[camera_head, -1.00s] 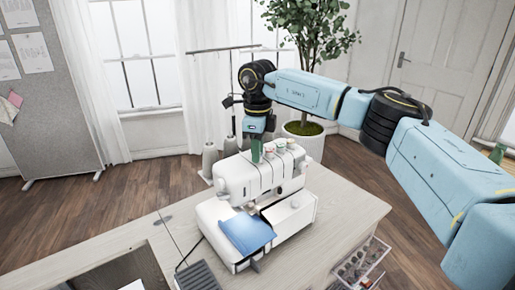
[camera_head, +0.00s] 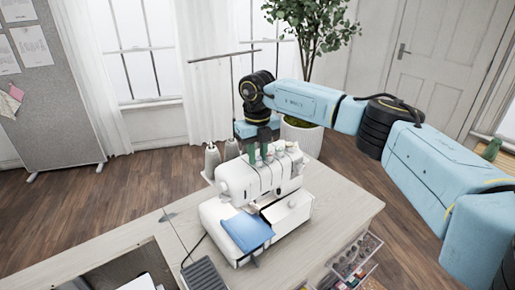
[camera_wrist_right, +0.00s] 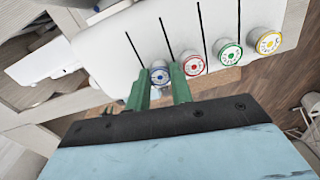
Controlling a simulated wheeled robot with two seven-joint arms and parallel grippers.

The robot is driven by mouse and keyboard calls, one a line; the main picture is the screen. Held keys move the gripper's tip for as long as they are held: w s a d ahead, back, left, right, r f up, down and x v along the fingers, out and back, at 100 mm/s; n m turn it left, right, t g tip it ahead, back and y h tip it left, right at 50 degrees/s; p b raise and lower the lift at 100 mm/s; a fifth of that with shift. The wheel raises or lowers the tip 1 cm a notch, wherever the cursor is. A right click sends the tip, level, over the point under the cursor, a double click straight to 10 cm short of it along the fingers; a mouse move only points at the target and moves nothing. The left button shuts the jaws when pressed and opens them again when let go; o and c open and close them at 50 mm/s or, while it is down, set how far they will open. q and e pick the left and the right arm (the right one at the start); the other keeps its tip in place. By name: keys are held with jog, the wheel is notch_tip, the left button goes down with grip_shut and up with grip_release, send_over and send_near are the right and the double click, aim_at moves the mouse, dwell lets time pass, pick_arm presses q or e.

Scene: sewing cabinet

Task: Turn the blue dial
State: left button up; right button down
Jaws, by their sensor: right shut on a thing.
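A white sewing machine (camera_head: 262,178) stands on the table, with a row of dials on its upper part. In the right wrist view the blue dial (camera_wrist_right: 160,75) sits at the left end of the row, beside a red dial (camera_wrist_right: 194,65), a green dial (camera_wrist_right: 230,53) and a yellow dial (camera_wrist_right: 268,42). My right gripper (camera_wrist_right: 159,70) has its green fingers shut on the blue dial, one on each side. In the head view my right gripper (camera_head: 259,154) points down at the machine's top, and its fingers hide the blue dial. My left gripper is not in view.
The pale wooden table (camera_head: 335,200) has free room to the right of the machine. A blue cloth-like piece (camera_head: 246,230) lies on the machine's front. A dark pedal-like object (camera_head: 203,275) lies in front. Thread cones (camera_head: 213,156) and a thin stand rise behind.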

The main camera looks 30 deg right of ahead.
jog(key=shift+r+m+p, duration=0.15)
jog(key=shift+m+p, duration=0.35)
jog(key=shift+m, duration=0.5)
jog(key=c, duration=1.2)
grip_release()
jog(key=shift+c, duration=0.2)
